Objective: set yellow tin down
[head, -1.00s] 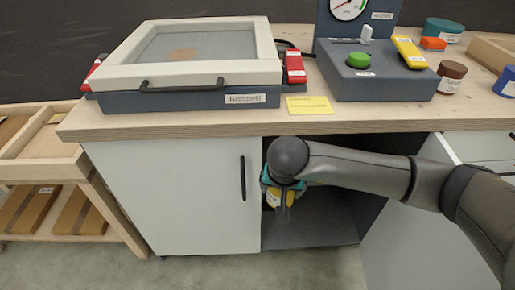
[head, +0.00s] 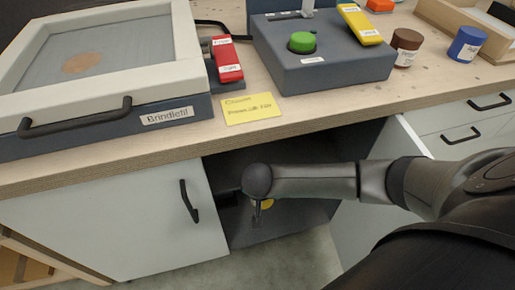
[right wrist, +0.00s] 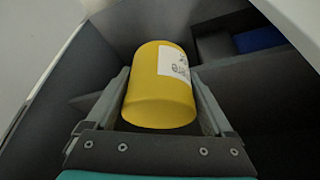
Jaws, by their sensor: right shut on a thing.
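The yellow tin (right wrist: 160,95) with a white label sits between the two fingers of my right gripper (right wrist: 160,78), which is shut on it. In the head view, the right gripper (head: 258,210) is inside the open cupboard, mostly hidden behind my own wrist. The dark cupboard floor (head: 280,222) lies below. I cannot tell whether the tin touches it. My left gripper is in neither current view.
The cupboard's left door (head: 110,225) is shut, and an open white door (head: 365,215) stands to the right. The worktop edge (head: 300,135) runs above my arm. In the right wrist view, a blue thing (right wrist: 258,40) lies deeper inside, beside dark dividers.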

